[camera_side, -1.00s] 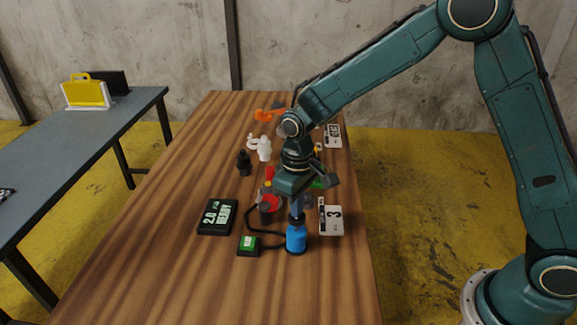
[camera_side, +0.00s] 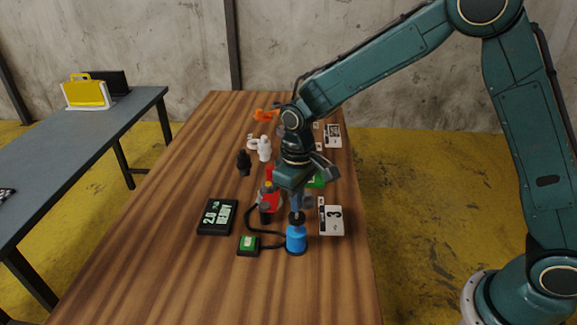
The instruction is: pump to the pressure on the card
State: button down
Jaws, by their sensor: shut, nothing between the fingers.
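A blue pump (camera_side: 296,237) with a dark top stands upright near the front of the wooden table. A dark hose (camera_side: 255,225) runs from it, past a small box with a green face (camera_side: 248,244). My gripper (camera_side: 297,211) points down right over the pump's top, shut and empty; I cannot tell whether it touches the top. A black display (camera_side: 217,216) left of the pump reads "2.0" and "READY". A white card (camera_side: 332,220) marked "3" lies right of the pump. A red object (camera_side: 268,199), perhaps a boat, is partly hidden behind my gripper.
Behind stand a black figure (camera_side: 244,162), a white figure (camera_side: 264,149), an orange object (camera_side: 264,115), a green object (camera_side: 317,181) and another card (camera_side: 333,135). The table's front left is clear. A grey table (camera_side: 80,165) with a yellow case (camera_side: 86,93) stands left.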

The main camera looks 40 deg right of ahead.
aim_at(297, 215)
jog(key=shift+f, duration=0.25)
jog(key=shift+f, duration=1.8)
jog(key=shift+r, duration=2.05)
